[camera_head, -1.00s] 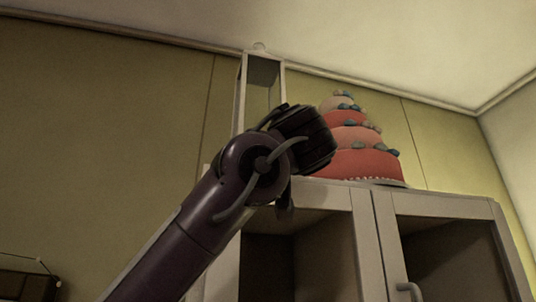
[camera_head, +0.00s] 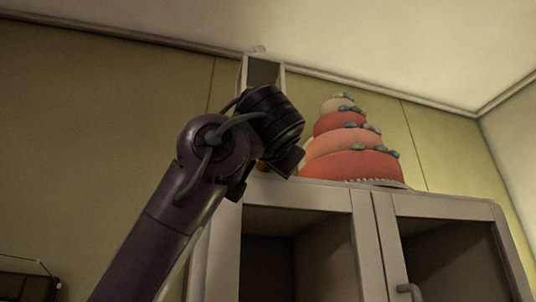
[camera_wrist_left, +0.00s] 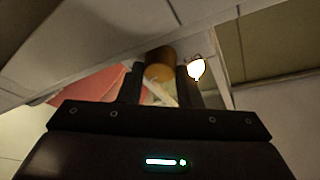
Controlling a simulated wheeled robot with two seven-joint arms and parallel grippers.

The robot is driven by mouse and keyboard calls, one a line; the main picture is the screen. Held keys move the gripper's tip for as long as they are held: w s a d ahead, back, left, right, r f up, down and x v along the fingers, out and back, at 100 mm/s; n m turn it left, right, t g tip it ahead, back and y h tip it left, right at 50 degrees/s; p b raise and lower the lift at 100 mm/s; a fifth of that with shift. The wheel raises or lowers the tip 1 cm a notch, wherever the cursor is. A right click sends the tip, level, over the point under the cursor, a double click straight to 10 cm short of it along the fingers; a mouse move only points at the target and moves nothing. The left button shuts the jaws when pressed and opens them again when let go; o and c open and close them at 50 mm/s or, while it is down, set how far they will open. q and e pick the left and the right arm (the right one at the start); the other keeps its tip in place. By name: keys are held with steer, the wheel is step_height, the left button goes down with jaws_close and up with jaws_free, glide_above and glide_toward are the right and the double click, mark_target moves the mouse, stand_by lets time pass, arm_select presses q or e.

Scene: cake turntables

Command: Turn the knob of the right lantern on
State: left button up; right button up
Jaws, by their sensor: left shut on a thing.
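The lantern (camera_head: 264,70) is a tall pale frame standing on the cabinet top in the head view. My left arm hides its lower part. In the left wrist view a gold-brown round knob (camera_wrist_left: 158,64) sits between the fingertips of my left gripper (camera_wrist_left: 160,80), which is shut on it. A bright glowing bulb (camera_wrist_left: 196,68) shows just right of the fingers there. In the head view my left gripper (camera_head: 290,163) is at the lantern's lower right, left of the cake; its fingertips are hard to make out. My right gripper is out of view.
A tiered red and pink cake (camera_head: 352,166) stands on the cabinet (camera_head: 300,195) close to the right of my gripper. The cabinet has glazed doors and a handle (camera_head: 410,290) below. The ceiling (camera_head: 360,35) is above.

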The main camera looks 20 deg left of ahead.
arm_select(q)
steer(key=shift+m+g+h, duration=0.3)
steer(key=shift+m+h, duration=0.2)
steer(key=shift+m, duration=0.8)
steer(key=o, duration=0.9)
steer(key=shift+o, duration=0.3)
steer(key=shift+w+a+f, duration=0.1)
steer(key=shift+a, duration=0.05)
steer(key=shift+f, duration=0.1)
